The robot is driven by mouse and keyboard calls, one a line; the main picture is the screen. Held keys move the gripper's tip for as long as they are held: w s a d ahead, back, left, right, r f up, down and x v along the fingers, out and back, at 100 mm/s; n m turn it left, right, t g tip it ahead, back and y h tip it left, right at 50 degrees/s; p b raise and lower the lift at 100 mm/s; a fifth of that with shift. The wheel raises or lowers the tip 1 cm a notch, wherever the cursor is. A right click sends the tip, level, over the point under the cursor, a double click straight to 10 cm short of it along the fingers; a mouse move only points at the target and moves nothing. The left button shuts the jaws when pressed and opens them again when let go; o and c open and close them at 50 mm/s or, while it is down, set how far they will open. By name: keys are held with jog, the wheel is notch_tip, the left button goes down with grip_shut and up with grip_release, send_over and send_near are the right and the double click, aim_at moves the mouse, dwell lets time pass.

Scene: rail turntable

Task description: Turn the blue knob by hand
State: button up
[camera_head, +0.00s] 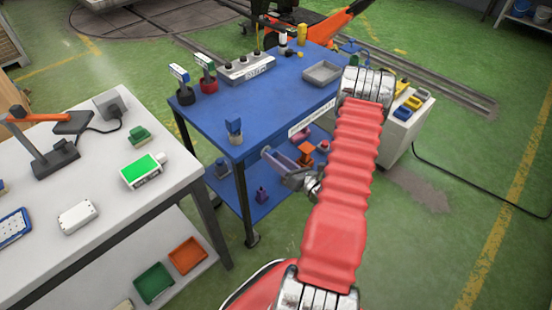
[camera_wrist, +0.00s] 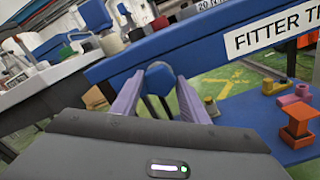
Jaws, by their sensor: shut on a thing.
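The blue knob (camera_wrist: 160,78) is a rounded dark-blue piece at the front edge of the blue table (camera_wrist: 210,50), seen in the wrist view. The two purple fingers of my gripper (camera_wrist: 158,82) stand on either side of it, shut on it. In the head view my gripper (camera_head: 268,153) is at the table's front edge, below the tabletop. I cannot make out the knob there. My red-sleeved arm reaches to it from the right.
A small blue block (camera_head: 234,131) stands on the near left tabletop corner. A grey tray (camera_head: 322,73) and a switch box (camera_head: 245,68) are farther back. The lower shelf (camera_wrist: 240,130) holds an orange part (camera_wrist: 298,125). A white workbench (camera_head: 95,165) stands left.

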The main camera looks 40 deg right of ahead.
jog(key=shift+f, duration=0.1)
jog(key=m, duration=1.9)
jog(key=shift+f, duration=0.1)
jog(key=shift+m, duration=0.4)
jog(key=o, duration=1)
